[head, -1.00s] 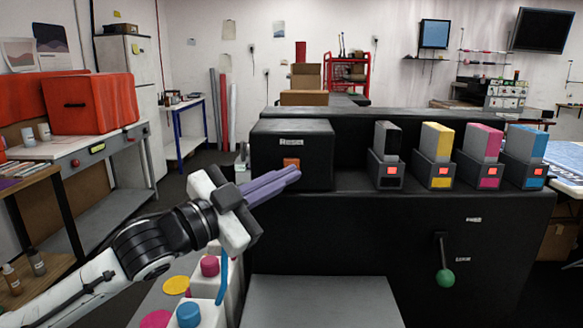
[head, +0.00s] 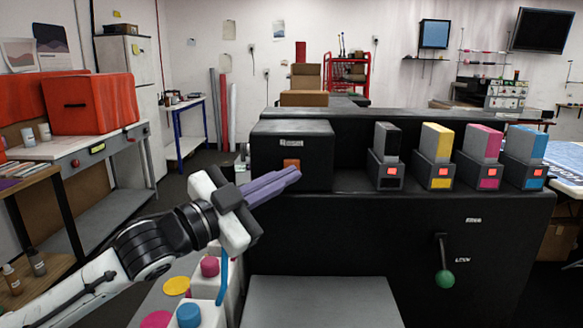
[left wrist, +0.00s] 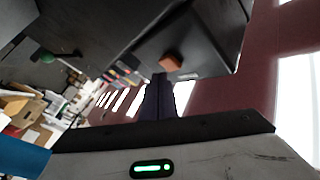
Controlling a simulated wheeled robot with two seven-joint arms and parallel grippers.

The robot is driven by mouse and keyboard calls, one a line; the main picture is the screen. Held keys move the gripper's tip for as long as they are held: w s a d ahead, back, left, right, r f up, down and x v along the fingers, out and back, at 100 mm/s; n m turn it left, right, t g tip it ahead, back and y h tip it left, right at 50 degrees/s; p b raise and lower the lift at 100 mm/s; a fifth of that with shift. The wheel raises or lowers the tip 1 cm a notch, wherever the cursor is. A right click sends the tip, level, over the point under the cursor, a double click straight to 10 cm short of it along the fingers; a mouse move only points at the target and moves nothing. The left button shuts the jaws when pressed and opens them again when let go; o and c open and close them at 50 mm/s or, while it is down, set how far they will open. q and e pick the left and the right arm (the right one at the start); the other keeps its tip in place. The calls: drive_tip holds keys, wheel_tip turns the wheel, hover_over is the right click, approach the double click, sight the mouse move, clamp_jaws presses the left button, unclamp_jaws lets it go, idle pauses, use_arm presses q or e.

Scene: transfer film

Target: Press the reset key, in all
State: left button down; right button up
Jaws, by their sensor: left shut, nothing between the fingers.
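The reset key is an orange square button (head: 291,164) on the front of a black box (head: 318,150) with a "Reset" label above it. It also shows in the left wrist view as an orange block (left wrist: 171,62). My left gripper (head: 296,176) is shut and empty, its purple fingers pointing at the box. The fingertips overlap the lower edge of the key in the head view. In the left wrist view the fingertips (left wrist: 160,78) show just below the key; I cannot tell whether they touch it. My right gripper is not in view.
Four-colour cartridges stand right of the box: black (head: 387,142), yellow (head: 437,143), magenta (head: 484,145) and blue (head: 526,146). A lever with a green knob (head: 445,279) hangs on the machine's front. Bottles with coloured caps (head: 209,267) stand below my left arm.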

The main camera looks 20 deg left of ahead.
use_arm(q)
drive_tip(key=shift+w+a, duration=0.1)
drive_tip(key=shift+w, duration=0.25)
drive_tip(key=shift+w+a+p, duration=0.15)
drive_tip(key=shift+w+p, duration=0.3)
drive_tip(key=shift+p, duration=0.15)
idle(0.5)
drive_tip(key=shift+s, duration=0.1)
drive_tip(key=shift+s+d, duration=0.25)
drive_tip(key=shift+s, duration=0.5)
drive_tip(key=shift+s, duration=0.1)
drive_tip(key=s, duration=0.2)
drive_tip(key=s+d+b, duration=0.1)
drive_tip(key=s, duration=0.1)
drive_tip(key=shift+s+d, duration=0.2)
drive_tip(key=shift+s, duration=0.1)
idle(0.6)
